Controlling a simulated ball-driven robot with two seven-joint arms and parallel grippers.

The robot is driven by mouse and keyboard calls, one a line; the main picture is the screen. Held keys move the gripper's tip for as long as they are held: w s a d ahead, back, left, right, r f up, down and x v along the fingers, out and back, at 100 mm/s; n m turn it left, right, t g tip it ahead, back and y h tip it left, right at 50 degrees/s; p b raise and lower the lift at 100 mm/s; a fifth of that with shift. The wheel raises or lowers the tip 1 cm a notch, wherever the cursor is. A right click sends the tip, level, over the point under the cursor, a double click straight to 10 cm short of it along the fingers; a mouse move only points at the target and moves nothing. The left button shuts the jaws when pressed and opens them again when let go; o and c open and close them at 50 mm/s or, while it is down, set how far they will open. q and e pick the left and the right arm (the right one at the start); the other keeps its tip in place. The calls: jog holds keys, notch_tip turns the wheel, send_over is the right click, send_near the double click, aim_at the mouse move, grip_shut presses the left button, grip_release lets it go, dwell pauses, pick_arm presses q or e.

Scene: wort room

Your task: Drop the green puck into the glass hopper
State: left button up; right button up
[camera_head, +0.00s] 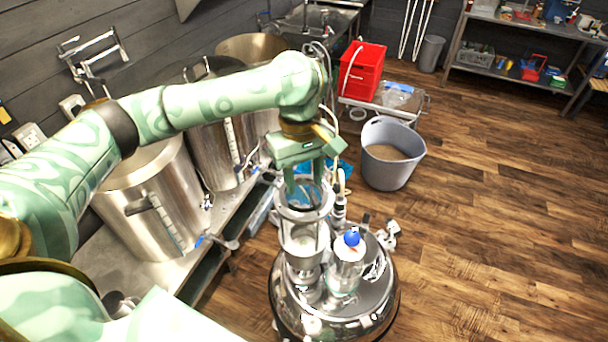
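The glass hopper (304,236) appears as a clear, narrow vessel with a pale ring-shaped rim, standing upright on a round shiny metal machine (330,312). My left gripper (306,188) points down just above the hopper, and its fingers overlap the rim in the picture. I cannot tell whether they reach inside the rim or are only above it. I cannot make out the green puck; the green gripper body may hide it. The gap between the fingers is too small and cluttered to judge. My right gripper is not in view.
A blue-capped bottle (348,262) stands beside the hopper. Large steel kettles (152,205) line a bench at left under my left arm. A grey tub (391,172) and a red crate (362,70) stand behind. The wooden floor at right is clear.

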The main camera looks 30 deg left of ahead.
pick_arm(q)
notch_tip(320, 180, up, 16)
jog(key=w+a, duration=0.1)
jog(key=shift+a, duration=0.3)
jog(key=shift+w, duration=0.1)
dwell(0.5)
